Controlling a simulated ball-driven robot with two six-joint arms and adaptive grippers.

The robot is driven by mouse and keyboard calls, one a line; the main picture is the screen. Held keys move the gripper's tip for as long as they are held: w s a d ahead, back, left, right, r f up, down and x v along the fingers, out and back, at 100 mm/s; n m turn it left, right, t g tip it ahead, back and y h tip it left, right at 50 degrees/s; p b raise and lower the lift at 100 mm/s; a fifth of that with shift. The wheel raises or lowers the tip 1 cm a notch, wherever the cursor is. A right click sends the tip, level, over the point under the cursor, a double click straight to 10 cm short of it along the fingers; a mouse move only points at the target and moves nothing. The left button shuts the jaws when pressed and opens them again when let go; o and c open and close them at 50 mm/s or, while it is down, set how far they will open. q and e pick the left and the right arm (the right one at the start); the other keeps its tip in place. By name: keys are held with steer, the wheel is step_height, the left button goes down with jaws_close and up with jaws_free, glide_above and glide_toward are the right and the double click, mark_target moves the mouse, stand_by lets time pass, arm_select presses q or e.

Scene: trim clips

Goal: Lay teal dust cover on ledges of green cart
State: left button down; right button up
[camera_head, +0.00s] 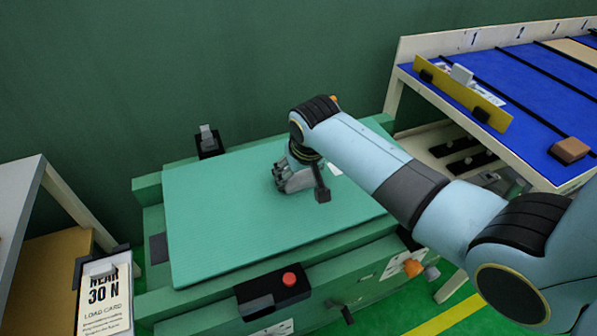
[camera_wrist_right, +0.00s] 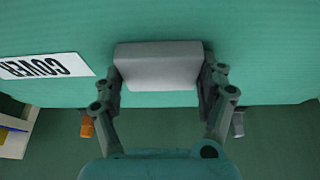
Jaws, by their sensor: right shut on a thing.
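The teal dust cover (camera_head: 225,215) is a large flat ribbed panel over the top of the green cart (camera_head: 150,215). It looks nearly level, its near edge along the cart's front rail. I cannot tell whether it rests on the ledges, which are hidden under it. My right gripper (camera_head: 293,184) is over the cover, right of its middle. In the right wrist view, the fingers of my right gripper (camera_wrist_right: 158,78) are shut on a grey block-shaped grip on the cover (camera_wrist_right: 220,35). A white COVER label (camera_wrist_right: 45,66) lies beside it. My left gripper is not in view.
A black box with a red button (camera_head: 289,280) sits on the cart's front. A black clip (camera_head: 208,143) stands at the back. A blue-topped rack (camera_head: 535,80) is at right. A load card (camera_head: 104,295) and a shelf (camera_head: 58,205) are at left. A green wall stands behind.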

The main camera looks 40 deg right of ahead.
steer(key=shift+f, duration=0.4)
steer(key=o, duration=1.5)
steer(key=shift+f, duration=0.1)
steer(key=v, duration=1.2)
